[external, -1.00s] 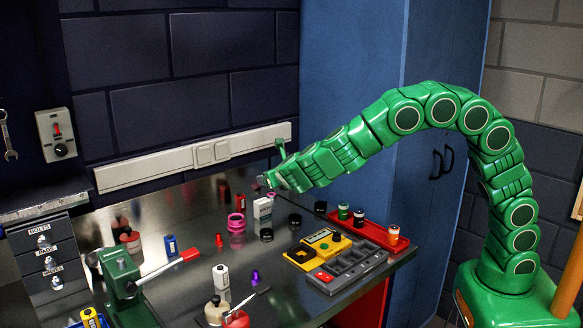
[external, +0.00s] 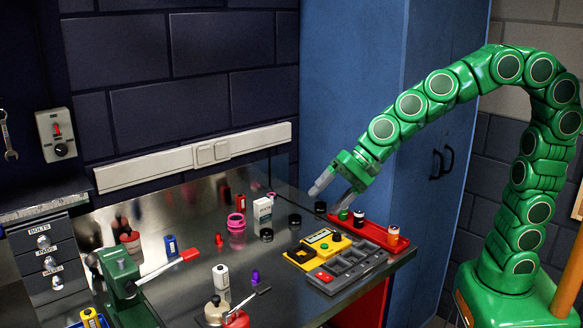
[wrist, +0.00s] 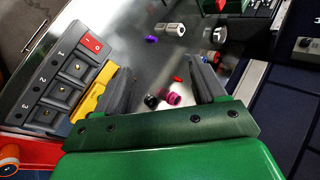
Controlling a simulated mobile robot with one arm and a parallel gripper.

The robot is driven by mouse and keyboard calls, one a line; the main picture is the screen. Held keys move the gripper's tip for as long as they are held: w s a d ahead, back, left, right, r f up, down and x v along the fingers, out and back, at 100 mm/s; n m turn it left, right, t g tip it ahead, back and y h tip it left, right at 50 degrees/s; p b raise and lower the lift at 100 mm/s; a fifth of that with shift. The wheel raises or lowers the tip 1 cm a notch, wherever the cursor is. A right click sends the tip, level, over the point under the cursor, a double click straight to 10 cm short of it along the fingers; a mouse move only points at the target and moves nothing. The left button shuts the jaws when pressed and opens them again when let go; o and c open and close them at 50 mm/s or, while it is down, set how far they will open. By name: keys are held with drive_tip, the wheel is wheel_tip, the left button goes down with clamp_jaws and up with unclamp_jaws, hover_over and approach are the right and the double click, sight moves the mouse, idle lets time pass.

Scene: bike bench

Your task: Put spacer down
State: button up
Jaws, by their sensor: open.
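My gripper (external: 331,193) is open, with nothing between its fingers. It hangs above the right end of the bench, near the red tray. In the wrist view its two dark fingers (wrist: 161,80) stand wide apart. I cannot tell for sure which piece is the spacer. A small pink piece (external: 271,195) shows just behind the white box. All are apart from my gripper.
The red tray (external: 372,229) holds several small jars. A grey numbered holder (external: 350,271) and a yellow device (external: 318,246) lie at the bench's right edge. Black round pieces (external: 295,220) lie nearby. A green lever press (external: 125,285) stands at the left.

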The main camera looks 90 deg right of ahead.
drive_tip(key=s+d+f+n+g+h, duration=0.1)
drive_tip(key=s+n, duration=0.4)
drive_tip(key=s, duration=0.7)
drive_tip(key=s+d+f+n+g+h, duration=0.1)
drive_tip(key=s+d+f+n+g, duration=0.3)
drive_tip(key=s, duration=0.8)
drive_tip(key=s+d+f+n+g+h, duration=0.1)
drive_tip(key=s+n+g, duration=0.4)
drive_tip(key=s, duration=0.8)
drive_tip(key=shift+d+f+n, duration=0.3)
drive_tip(key=shift+d+f, duration=0.5)
drive_tip(key=shift+d, duration=0.1)
